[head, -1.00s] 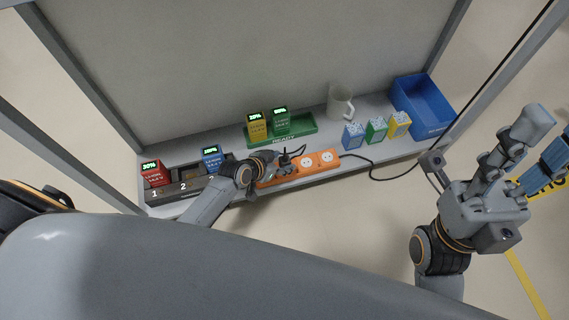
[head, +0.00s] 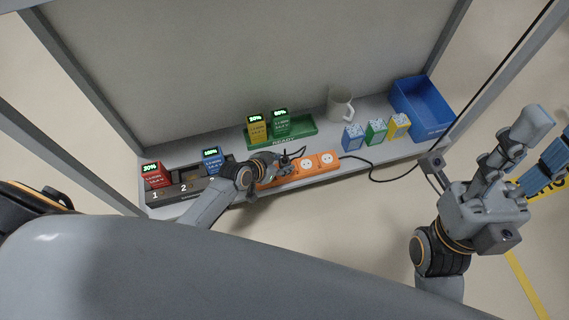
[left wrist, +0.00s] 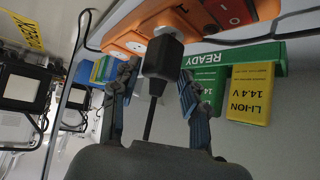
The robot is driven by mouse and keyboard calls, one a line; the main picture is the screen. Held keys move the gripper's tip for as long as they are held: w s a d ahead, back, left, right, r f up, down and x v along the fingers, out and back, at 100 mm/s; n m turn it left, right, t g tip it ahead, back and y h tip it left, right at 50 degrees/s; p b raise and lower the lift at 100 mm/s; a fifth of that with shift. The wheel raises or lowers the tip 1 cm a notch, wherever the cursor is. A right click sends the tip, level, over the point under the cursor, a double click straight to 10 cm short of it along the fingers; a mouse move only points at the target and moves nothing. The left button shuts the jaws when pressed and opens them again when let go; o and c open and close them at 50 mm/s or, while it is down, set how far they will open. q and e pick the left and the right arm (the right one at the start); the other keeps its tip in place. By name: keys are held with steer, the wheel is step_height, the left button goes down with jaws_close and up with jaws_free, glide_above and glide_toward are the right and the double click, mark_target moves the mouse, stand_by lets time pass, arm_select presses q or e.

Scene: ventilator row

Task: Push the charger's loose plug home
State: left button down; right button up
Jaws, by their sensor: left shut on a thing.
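The orange power strip (head: 308,166) lies along the front of the shelf, with white round sockets. My left gripper (head: 284,168) is over its left part. In the left wrist view the black plug (left wrist: 163,56) stands between the blue-grey fingers of this gripper (left wrist: 155,90), which is shut on it. The plug's front meets a white socket (left wrist: 171,29); I cannot tell how deep it sits. The dark charger (head: 168,194) with numbered bays is at the left, holding a red battery (head: 154,176) and a blue one (head: 212,161). My right gripper (head: 523,152) is open and empty, off the shelf.
A green tray (head: 306,139) with a yellow battery (head: 257,129) and a green one (head: 280,123) lies behind the strip. A mug (head: 340,104), several small coloured boxes (head: 376,131) and a blue bin (head: 420,108) stand to the right. A black cable (head: 376,176) hangs at the shelf's front.

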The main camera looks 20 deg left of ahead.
arm_select(q)
steer(key=shift+f+b, duration=0.35)
steer(key=shift+f, duration=0.2)
stand_by(0.4)
steer(key=c, duration=0.6)
jaws_free()
steer(key=v, duration=1.2)
